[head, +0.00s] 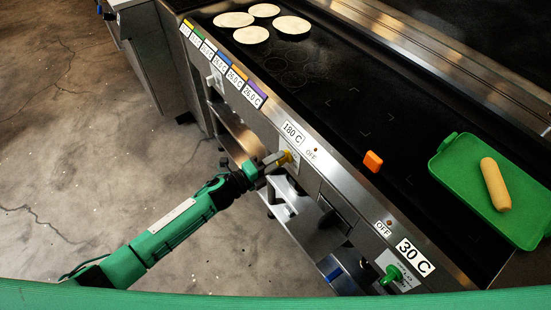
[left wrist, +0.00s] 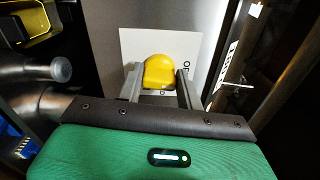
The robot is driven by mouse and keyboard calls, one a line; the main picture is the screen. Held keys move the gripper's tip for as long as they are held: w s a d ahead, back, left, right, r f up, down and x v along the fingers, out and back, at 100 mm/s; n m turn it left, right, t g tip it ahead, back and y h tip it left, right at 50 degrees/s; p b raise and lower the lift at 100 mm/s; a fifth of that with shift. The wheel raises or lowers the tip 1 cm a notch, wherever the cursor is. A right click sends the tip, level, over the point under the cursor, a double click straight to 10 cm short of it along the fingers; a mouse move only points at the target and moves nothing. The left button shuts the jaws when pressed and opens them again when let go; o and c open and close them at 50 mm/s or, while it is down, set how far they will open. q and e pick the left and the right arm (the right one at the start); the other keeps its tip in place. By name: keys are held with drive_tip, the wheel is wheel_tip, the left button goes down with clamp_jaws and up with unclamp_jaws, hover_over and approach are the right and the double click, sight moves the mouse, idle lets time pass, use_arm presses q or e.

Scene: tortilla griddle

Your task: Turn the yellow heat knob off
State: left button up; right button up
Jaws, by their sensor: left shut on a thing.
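The yellow heat knob (head: 285,157) is on the front panel of the griddle, below the 180 C label (head: 293,133). My left gripper (head: 272,162) is at this knob, its arm coming in from the left. In the left wrist view the yellow knob (left wrist: 158,72) sits between the two fingers of my left gripper (left wrist: 160,88), which is shut on it. A white plate with partly hidden lettering (left wrist: 192,45) is behind the knob. An OFF mark (head: 311,154) stands beside the 180 C label. My right gripper is not in view.
A green knob (head: 390,274) is further right on the panel, near a 30 C label (head: 414,257). Several tortillas (head: 252,35) lie on the dark griddle top. An orange block (head: 373,161) and a green tray (head: 450,165) with a tan roll (head: 495,185) are there too.

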use_arm(q)
drive_tip(key=shift+n, duration=0.6)
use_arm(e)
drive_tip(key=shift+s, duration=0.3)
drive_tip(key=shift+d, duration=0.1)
use_arm(q)
drive_tip(key=o, duration=1)
drive_tip(key=b+v, duration=0.1)
drive_tip(key=v, duration=1.2)
drive_tip(key=shift+s+a, duration=0.2)
drive_tip(key=shift+a, duration=0.2)
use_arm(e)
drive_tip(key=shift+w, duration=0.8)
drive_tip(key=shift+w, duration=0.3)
